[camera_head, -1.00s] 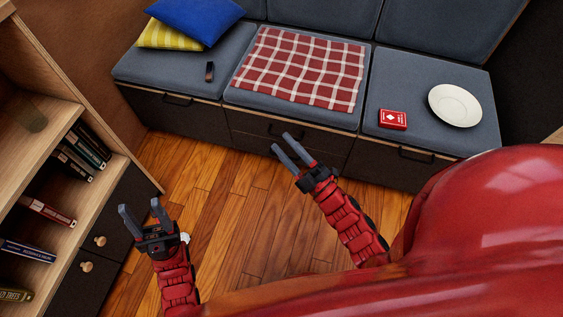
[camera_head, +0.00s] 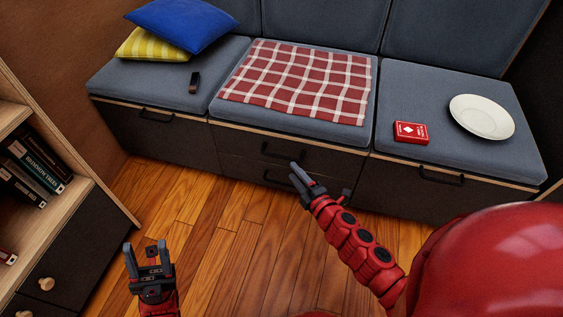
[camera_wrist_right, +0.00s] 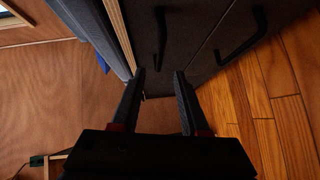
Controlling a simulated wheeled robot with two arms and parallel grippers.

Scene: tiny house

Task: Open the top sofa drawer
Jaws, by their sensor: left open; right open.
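The top sofa drawer (camera_head: 315,158) is the upper of two dark drawers under the middle seat and looks closed. Its black bar handle (camera_head: 283,156) also shows in the right wrist view (camera_wrist_right: 160,40). The lower drawer's handle (camera_head: 277,179) is just below it and also shows in the wrist view (camera_wrist_right: 243,38). My right gripper (camera_head: 297,178) is open in front of these drawers. In the wrist view its fingertips (camera_wrist_right: 160,73) lie either side of the top handle's near end; I cannot tell whether the handle is between them in depth. My left gripper (camera_head: 147,249) is open and empty above the floor.
A bookshelf (camera_head: 75,215) with books and knobbed drawers stands at the left. The seats hold blue (camera_head: 185,24) and yellow (camera_head: 150,44) pillows, a checkered cloth (camera_head: 298,80), a red card box (camera_head: 410,132) and a white plate (camera_head: 482,116). The wooden floor (camera_head: 225,240) is clear.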

